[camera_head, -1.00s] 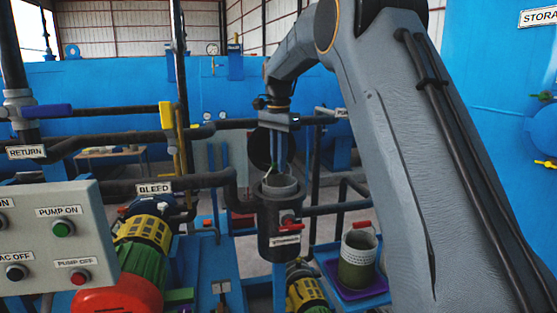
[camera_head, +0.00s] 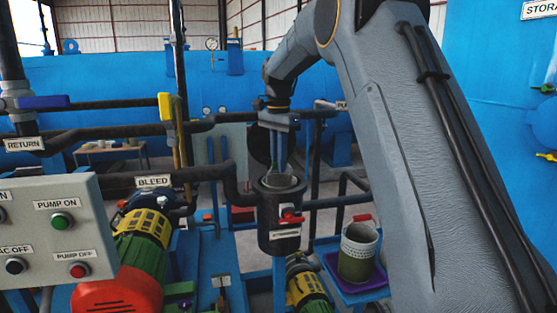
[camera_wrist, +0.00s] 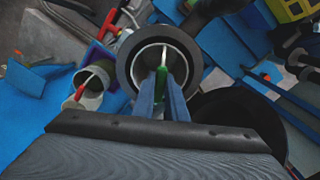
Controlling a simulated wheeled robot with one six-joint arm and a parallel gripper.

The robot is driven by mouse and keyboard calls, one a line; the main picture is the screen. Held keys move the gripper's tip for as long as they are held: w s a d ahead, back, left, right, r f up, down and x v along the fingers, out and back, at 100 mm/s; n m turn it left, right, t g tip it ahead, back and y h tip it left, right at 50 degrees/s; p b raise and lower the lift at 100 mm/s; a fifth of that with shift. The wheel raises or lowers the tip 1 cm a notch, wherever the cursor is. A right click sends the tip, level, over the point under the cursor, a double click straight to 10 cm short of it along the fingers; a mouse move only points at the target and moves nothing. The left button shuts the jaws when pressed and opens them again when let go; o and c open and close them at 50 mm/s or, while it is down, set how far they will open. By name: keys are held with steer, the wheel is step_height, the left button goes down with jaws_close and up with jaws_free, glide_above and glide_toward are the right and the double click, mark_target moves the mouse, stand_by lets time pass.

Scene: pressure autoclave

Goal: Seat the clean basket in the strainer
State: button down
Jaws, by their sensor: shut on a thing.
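The strainer (camera_head: 279,236) is a black upright cylinder with an open top, below my gripper (camera_head: 280,166) in the head view. In the wrist view, the dark ring of the strainer (camera_wrist: 126,68) surrounds the pale round clean basket (camera_wrist: 146,60). The basket appears down inside the strainer; only its top shows in the head view (camera_head: 279,181). My gripper (camera_wrist: 162,88) is shut on the basket's green handle (camera_wrist: 161,76), above the strainer's mouth. Whether the basket rests on the bottom is hidden.
A second, dirty-looking basket (camera_head: 357,257) with a red handle stands in a purple tray (camera_head: 345,286) to the right. The strainer's dark round lid (camera_head: 259,143) stands open behind it. A red-handled valve (camera_head: 290,216) is on the strainer's front. Pipes and a control panel (camera_head: 52,235) lie left.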

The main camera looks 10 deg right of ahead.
mark_target(279, 175)
steer(key=shift+f+b, duration=0.75)
steer(key=shift+f, duration=1.65)
steer(key=c, duration=1.7)
jaws_free()
step_height(279, 175, up, 8)
steer(key=shift+f+b, duration=0.1)
steer(key=shift+b, duration=1)
